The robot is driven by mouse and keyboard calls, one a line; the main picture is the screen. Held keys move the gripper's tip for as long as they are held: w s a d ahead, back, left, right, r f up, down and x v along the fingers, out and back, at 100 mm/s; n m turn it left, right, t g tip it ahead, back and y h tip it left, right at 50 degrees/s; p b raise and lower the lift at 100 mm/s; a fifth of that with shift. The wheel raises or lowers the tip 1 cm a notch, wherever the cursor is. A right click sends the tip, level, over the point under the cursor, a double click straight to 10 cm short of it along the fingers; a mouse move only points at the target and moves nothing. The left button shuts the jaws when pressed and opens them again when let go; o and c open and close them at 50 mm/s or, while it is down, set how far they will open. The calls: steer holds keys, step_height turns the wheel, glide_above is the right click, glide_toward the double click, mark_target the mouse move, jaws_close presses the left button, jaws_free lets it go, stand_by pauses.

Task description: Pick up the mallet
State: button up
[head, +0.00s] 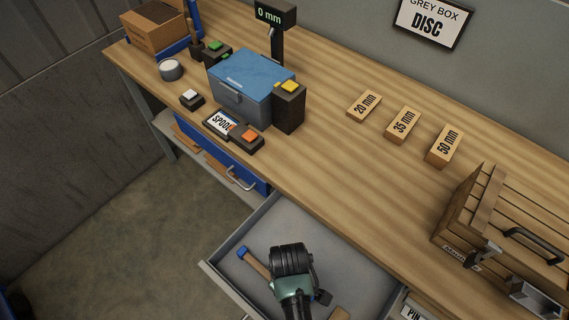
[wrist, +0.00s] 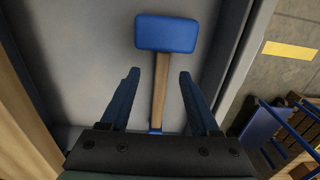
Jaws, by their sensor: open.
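The mallet lies in the open grey drawer. In the wrist view its blue head (wrist: 167,34) is at the top, with its wooden handle (wrist: 160,85) running down toward my gripper (wrist: 158,78). The two fingers are open, one on each side of the handle, with gaps visible on both sides. Whether the fingertips are level with the handle or above it is hard to tell. In the head view a blue end and part of the wooden handle (head: 257,265) show left of my gripper (head: 295,303), which hides the rest.
The drawer (head: 236,228) has raised walls around the mallet. A wooden crate (head: 500,215) stands on the bench at right. A blue-lidded grey box (head: 250,80), button boxes and three labelled blocks (head: 403,124) are farther back. The bench middle is clear.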

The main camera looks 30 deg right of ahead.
steer(key=shift+w+a+f, duration=0.15)
steer(key=shift+w+f, duration=0.05)
steer(key=shift+f, duration=0.7)
steer(key=shift+w+a+f, duration=0.1)
steer(key=shift+w+f, duration=0.05)
steer(key=shift+f, duration=0.7)
steer(key=shift+w+a+f, duration=0.15)
steer(key=shift+w+f, duration=0.05)
steer(key=shift+f, duration=0.7)
jaws_close()
